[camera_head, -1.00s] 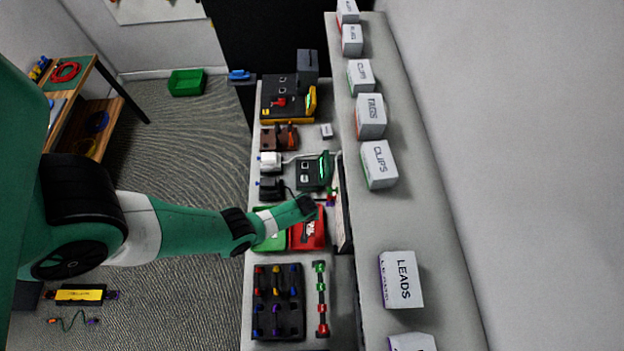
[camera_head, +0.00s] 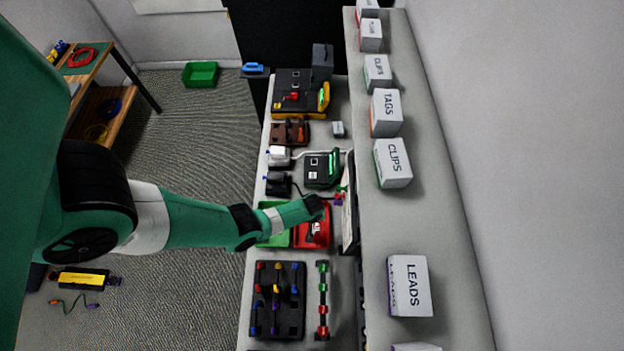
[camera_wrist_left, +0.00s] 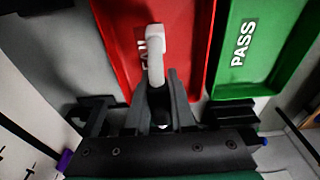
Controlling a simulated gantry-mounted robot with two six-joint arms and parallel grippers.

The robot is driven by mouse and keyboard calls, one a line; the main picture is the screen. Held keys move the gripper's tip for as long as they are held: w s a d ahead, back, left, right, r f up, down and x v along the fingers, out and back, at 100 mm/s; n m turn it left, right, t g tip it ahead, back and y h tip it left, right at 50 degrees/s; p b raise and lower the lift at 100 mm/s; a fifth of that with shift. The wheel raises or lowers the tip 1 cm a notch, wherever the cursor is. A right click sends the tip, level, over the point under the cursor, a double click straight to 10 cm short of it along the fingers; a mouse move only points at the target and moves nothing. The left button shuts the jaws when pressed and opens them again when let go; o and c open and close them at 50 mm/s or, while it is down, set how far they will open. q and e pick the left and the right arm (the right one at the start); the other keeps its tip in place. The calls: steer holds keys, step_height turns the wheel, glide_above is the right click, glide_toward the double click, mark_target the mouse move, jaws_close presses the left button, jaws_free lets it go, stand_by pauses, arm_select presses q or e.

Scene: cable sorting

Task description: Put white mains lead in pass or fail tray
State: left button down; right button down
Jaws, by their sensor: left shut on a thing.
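The white lead (camera_wrist_left: 154,48) shows in the left wrist view as a short, thick, bent white piece at the fingertips. My left gripper (camera_wrist_left: 160,85) is shut on it over the red FAIL tray (camera_wrist_left: 118,48). The green PASS tray (camera_wrist_left: 262,50) lies to the right in that view. In the head view my left gripper (camera_head: 317,206) is above the far end of the red tray (camera_head: 313,236), with the green tray (camera_head: 276,236) beside it on the left. The arm hides part of both trays, and the held lead is not clear there. My right gripper is not in view.
A dark green tester (camera_head: 323,168) stands behind the trays, with a white block (camera_head: 279,156) and a black block (camera_head: 278,183) to its left. A dark rack (camera_head: 278,300) is in front. A raised shelf with labelled boxes (camera_head: 410,286) runs along the right.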

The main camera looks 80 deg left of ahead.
arm_select(q)
steer(key=shift+f, duration=0.2)
stand_by(0.4)
steer(key=shift+f+b, duration=0.3)
steer(key=shift+b, duration=0.2)
steer(key=shift+f+b, duration=0.4)
steer(key=shift+f, duration=0.05)
stand_by(0.5)
steer(key=shift+c, duration=0.6)
jaws_free()
stand_by(0.5)
